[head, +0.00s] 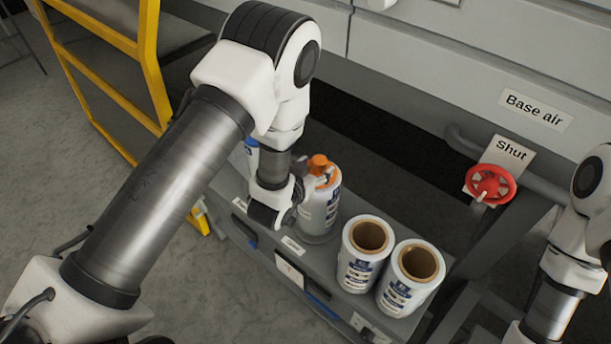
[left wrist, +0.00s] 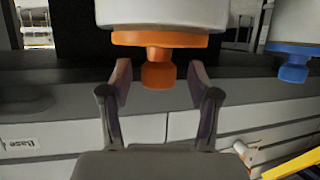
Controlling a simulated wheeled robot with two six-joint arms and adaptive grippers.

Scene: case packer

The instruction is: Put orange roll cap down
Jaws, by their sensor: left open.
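The orange roll cap (head: 319,161) sits on top of a white roll (head: 318,208) on the grey shelf, with its knob sticking up. In the left wrist view the picture is upside down, and the orange cap (left wrist: 157,60) lies flat against the end of its roll (left wrist: 162,14). My left gripper (head: 304,188) is at the cap, partly hidden by its own wrist. In the left wrist view its fingers (left wrist: 160,82) are open, one on each side of the cap's knob, with gaps beside it. My right gripper is out of view; only part of that arm shows.
Two rolls with open cores (head: 358,262) (head: 409,284) stand to the right on the shelf. A blue cap (left wrist: 290,62) is on a neighbouring roll. A red valve wheel (head: 490,185) is at right, a yellow frame (head: 150,70) at left.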

